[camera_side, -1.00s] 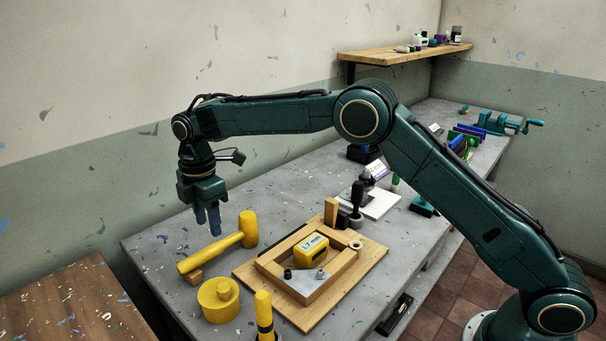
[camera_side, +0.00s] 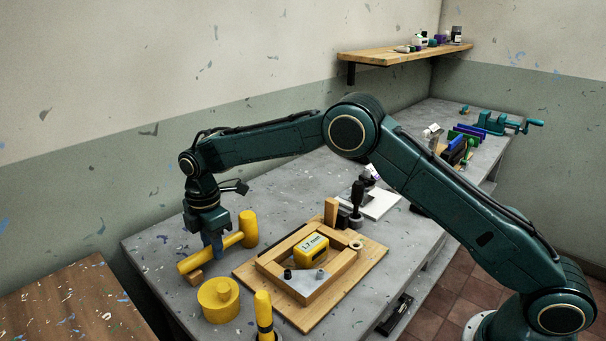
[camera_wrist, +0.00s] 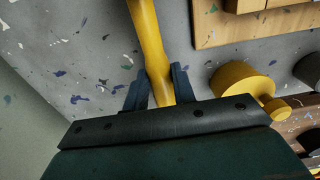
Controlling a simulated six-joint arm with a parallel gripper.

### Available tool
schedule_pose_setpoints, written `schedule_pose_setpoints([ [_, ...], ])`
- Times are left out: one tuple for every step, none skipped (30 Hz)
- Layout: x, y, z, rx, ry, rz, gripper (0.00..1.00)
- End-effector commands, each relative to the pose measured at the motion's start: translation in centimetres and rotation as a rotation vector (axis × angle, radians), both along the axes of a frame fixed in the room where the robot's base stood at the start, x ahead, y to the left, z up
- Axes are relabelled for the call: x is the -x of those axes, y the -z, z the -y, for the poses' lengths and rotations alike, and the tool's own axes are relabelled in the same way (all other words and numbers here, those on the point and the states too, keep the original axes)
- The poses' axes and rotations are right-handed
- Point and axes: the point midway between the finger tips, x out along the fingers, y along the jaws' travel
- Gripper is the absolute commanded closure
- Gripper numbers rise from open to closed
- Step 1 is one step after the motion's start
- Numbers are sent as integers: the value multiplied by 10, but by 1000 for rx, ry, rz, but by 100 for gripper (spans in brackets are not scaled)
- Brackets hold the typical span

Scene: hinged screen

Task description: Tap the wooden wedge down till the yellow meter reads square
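A yellow mallet lies on the bench, its head (camera_side: 248,229) at the right end and its handle (camera_side: 188,264) resting on a small wooden block (camera_side: 195,278). My gripper (camera_side: 214,251) is down at the handle. In the wrist view its two dark fingers (camera_wrist: 160,84) stand either side of the handle (camera_wrist: 153,45), with a narrow gap visible; they look open. The wooden wedge (camera_side: 331,210) seems to be the upright piece at the far corner of the wooden frame (camera_side: 332,285). The yellow meter (camera_side: 311,250) sits inside the frame and reads about 1.7 mm.
A yellow knobbed cylinder (camera_side: 219,302) and a yellow-topped post (camera_side: 263,314) stand near the front. A dark upright handle tool (camera_side: 357,203) stands behind the frame's baseboard (camera_side: 367,262). The bench left of the mallet is clear.

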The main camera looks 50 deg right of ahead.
Motion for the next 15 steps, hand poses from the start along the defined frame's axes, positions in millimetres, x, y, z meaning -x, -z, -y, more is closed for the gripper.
schedule_pose_setpoints([
  [0, 0, 0, 0, 0, 0, 100],
  [0, 0, 0, 0, 0, 0, 100],
  [0, -1, 0, 0, 0, 2, 100],
  [0, -1, 0, 0, 0, 2, 100],
  [0, -1, 0, 0, 0, 2, 100],
  [0, -2, 0, 0, 1, 2, 100],
  [0, -2, 0, 0, 0, 2, 100],
  [-1, -3, 0, -1, 0, 2, 100],
  [-1, -4, 0, -1, 0, 3, 100],
  [-1, -5, 0, -1, 0, 3, 100],
  [-1, -7, 0, -1, 0, 3, 100],
  [-1, -9, 0, -1, 0, 3, 100],
  [-1, -10, 0, -1, 0, 3, 100],
  [-1, -12, 0, -1, 0, 2, 100],
  [0, -14, 0, 0, 0, 2, 100],
])
